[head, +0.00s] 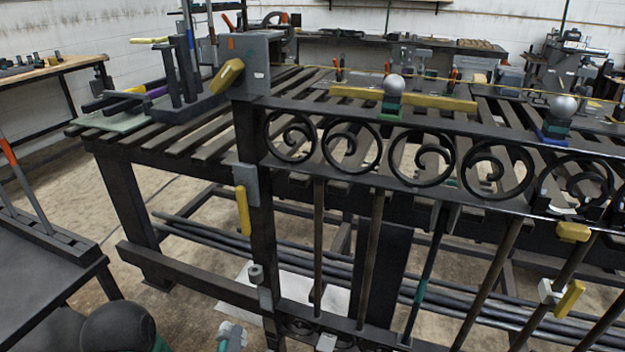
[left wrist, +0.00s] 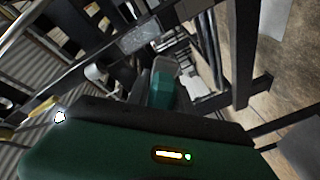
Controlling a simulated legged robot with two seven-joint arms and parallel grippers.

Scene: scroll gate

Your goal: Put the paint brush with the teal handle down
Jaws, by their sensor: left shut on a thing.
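My left gripper (head: 232,336) is at the bottom edge of the head view, low and just left of the gate's post. It is shut, with a small bit of teal beside its pale grey fingers. In the left wrist view a teal piece (left wrist: 162,90), which looks like the handle of the paint brush, shows at the fingers beyond the green wrist housing. The brush's bristles are hidden or too small to make out. I cannot tell from the frames whether the brush touches anything. My right gripper is not in view.
A dark iron gate with scrolls (head: 350,145) stands ahead, with clamps and steel balls along its top. Behind it is a slatted welding table (head: 185,135). A dark cart (head: 50,265) stands at the left. Bare floor (head: 180,205) lies between cart and table.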

